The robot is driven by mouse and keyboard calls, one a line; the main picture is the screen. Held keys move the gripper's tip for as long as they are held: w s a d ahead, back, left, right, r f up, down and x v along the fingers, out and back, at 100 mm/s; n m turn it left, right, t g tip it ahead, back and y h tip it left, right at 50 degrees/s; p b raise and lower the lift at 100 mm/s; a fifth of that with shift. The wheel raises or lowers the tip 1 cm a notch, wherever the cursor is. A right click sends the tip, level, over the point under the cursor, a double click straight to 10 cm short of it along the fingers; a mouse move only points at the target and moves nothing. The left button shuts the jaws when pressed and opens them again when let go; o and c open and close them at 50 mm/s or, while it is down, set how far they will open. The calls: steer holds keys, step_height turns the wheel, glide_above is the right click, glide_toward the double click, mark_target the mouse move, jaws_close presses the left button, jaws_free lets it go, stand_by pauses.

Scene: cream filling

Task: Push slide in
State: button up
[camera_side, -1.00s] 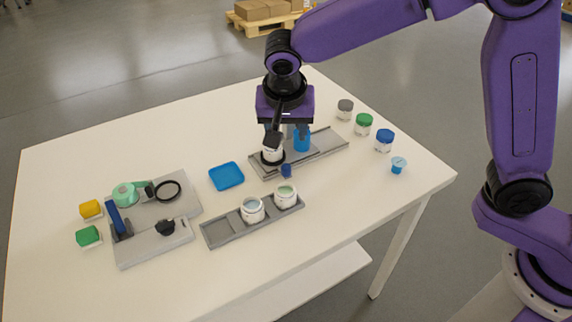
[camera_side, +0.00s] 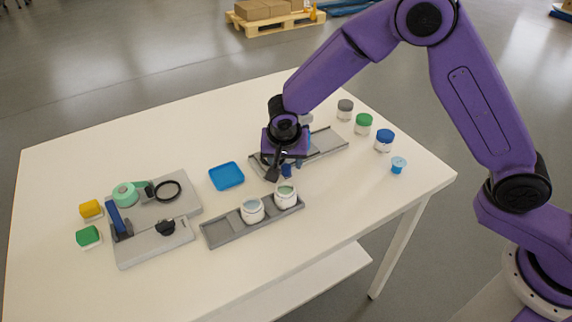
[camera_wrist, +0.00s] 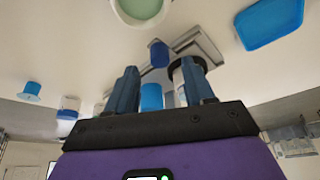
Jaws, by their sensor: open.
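The slide fixture is a long grey track (camera_side: 328,145) in the middle right of the table. A small dark-blue knob (camera_side: 287,169) is at its near side; it also shows in the wrist view (camera_wrist: 159,54). My gripper (camera_side: 284,168) points down at the track's near side, close to the knob. Its fingers are open and empty, with the knob beyond the gap between the tips in the wrist view (camera_wrist: 161,67). A blue cylinder (camera_wrist: 152,97) and a white jar (camera_wrist: 182,95) also show between the fingers. My gripper hides part of the track in the side view.
Two white jars (camera_side: 253,211) (camera_side: 286,196) stand in a grey tray (camera_side: 222,233) just in front. A blue tray (camera_side: 227,176) lies to the left. Several capped jars (camera_side: 384,140) stand at the right edge. A grey fixture (camera_side: 135,250) is at the far left.

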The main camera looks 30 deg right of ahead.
mark_target(286, 167)
steer(key=shift+x, duration=1.8)
jaws_close()
steer(key=d, duration=0.9)
steer(key=shift+d, duration=0.3)
jaws_free()
steer(key=shift+d, duration=0.1)
